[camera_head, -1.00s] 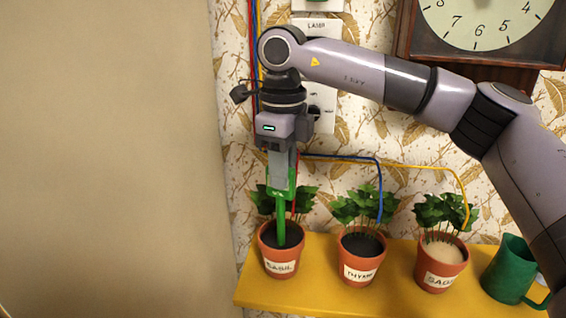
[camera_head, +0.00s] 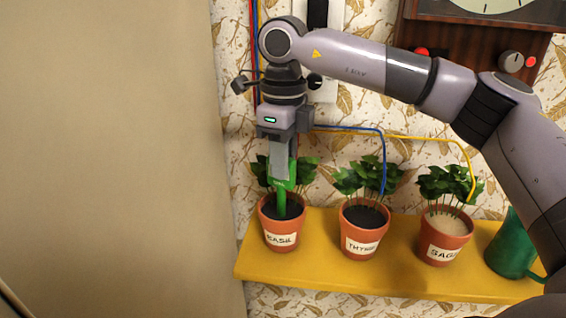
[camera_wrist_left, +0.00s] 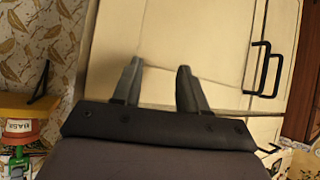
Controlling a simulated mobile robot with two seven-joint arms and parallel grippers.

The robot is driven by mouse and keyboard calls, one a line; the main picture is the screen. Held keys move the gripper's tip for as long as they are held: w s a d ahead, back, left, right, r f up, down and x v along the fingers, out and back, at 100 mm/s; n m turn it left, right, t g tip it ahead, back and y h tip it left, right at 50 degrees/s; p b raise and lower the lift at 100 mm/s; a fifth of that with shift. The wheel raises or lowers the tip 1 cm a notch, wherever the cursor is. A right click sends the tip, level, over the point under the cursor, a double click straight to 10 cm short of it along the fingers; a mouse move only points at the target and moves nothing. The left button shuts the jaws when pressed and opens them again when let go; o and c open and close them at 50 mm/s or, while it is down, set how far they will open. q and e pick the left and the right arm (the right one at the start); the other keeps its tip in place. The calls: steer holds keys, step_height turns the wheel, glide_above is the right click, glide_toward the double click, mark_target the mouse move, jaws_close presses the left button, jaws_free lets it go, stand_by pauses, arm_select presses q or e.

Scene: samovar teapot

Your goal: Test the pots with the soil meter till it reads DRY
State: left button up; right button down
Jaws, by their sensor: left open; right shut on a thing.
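My right gripper (camera_head: 281,178) is shut on the green soil meter (camera_head: 281,198), which points down into the dark soil of the BASIL pot (camera_head: 281,238). How deep its tip sits is hidden. The THYME pot (camera_head: 362,244), also with dark soil, stands to its right. The SAGE pot (camera_head: 444,249), with pale, sandy soil, stands further right. The meter's reading cannot be made out. My left gripper (camera_wrist_left: 160,88) is open and empty in the left wrist view, in front of a cream panel. The BASIL label (camera_wrist_left: 18,127) shows at that view's left edge.
The pots stand on a yellow shelf (camera_head: 320,276) against a patterned wall. Blue and yellow lines run to the plants. A wooden clock case (camera_head: 460,45) with knobs hangs above.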

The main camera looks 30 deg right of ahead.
stand_by(0.7)
steer(key=c, duration=0.8)
jaws_free()
steer(key=shift+c, duration=0.2)
step_height(320, 180, up, 7)
steer(key=shift+r, duration=0.1)
